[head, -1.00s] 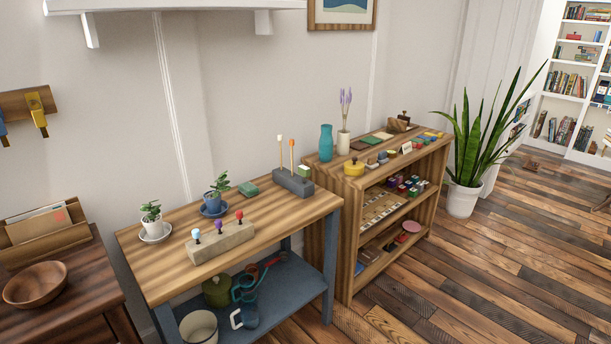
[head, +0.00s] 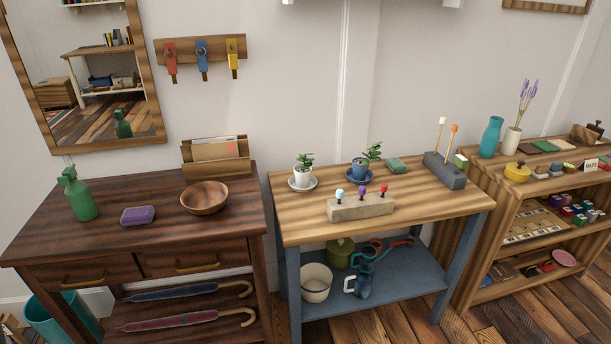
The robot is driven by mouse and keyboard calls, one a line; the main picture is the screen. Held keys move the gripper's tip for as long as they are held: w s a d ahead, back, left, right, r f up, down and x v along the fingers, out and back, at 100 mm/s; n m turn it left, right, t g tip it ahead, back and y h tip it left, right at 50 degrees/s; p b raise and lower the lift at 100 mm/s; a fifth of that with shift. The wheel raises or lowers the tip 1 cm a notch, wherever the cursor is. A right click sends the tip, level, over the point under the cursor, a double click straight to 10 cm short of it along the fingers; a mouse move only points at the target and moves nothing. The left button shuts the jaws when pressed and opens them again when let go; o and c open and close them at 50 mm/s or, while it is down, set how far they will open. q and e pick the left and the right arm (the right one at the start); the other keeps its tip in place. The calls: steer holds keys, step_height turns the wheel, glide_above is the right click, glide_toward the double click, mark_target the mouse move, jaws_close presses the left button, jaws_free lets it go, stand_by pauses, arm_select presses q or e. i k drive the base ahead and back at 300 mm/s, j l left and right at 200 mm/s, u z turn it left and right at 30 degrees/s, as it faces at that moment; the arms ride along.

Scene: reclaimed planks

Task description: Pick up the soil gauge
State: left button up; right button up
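No item is plainly marked as the soil gauge, and I cannot tell which one it is. On the light wooden plant bench (head: 415,207), a dark grey block (head: 446,173) holds two upright sticks, one white-tipped (head: 441,136) and one orange-tipped (head: 452,141). Nearer the front edge, a pale block (head: 360,209) holds three short pieces with light blue (head: 340,192), purple (head: 362,190) and red (head: 384,187) tops. Neither of my grippers is in view.
A dark wooden console (head: 110,245) is left, with a wooden bowl (head: 205,198). A wooden shelf unit (head: 470,228) is right. The bench's right front is clear.

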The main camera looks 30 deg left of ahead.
mark_target(460, 160)
steer(key=i+l+u, duration=0.1)
steer(key=i+l, duration=0.15)
steer(key=i+l+u, duration=0.1)
steer(key=i+l, duration=0.15)
steer(key=i+l+u, duration=0.1)
steer(key=i+l, duration=0.15)
steer(key=l, duration=0.2)
steer(key=i+l, duration=0.2)
steer(key=l, duration=0.15)
steer(key=i+l+u, duration=0.15)
steer(key=l, duration=0.2)
steer(key=i+l+u, duration=0.1)
steer(key=i+l, duration=0.15)
steer(key=l, duration=0.15)
steer(key=i+l+u, duration=0.1)
steer(key=l, duration=0.3)
steer(key=i, duration=0.1)
